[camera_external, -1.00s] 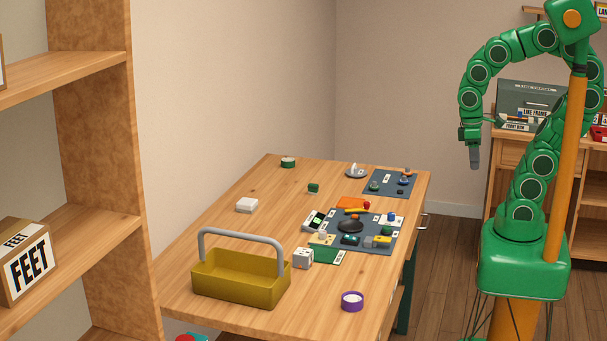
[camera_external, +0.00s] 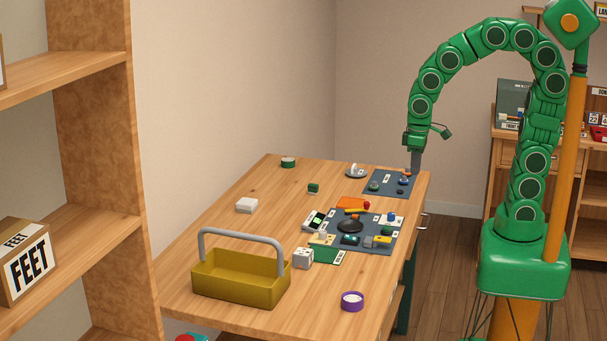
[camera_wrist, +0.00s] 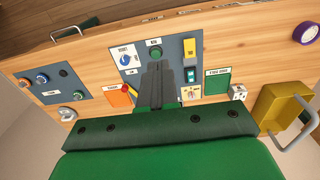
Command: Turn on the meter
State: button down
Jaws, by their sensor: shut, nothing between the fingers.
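A small white-and-black device with a greenish display (camera_external: 315,221) lies on the table beside the larger dark panel (camera_external: 338,217); it looks like a meter, but its label is unreadable. My gripper (camera_external: 416,161) points down near the table's right edge, above the surface and away from the device. Its fingers (camera_wrist: 163,76) are shut and empty, and in the wrist view they cover part of the panel.
A smaller dark panel with knobs (camera_wrist: 55,85) lies at the far end of the table. The table's left middle is mostly clear.

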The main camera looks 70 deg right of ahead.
jog(key=t, duration=0.2)
send_over(346, 235)
jog(key=s, duration=0.3)
notch_tip(346, 235, down, 7)
jog(key=shift+s, duration=0.15)
jog(key=shift+w+f, duration=0.45)
jog(key=shift+f, duration=1.8)
jog(key=shift+w+f, duration=0.4)
jog(key=shift+f, duration=1.9)
jog(key=shift+w+f, duration=0.45)
jog(key=shift+f, duration=1.8)
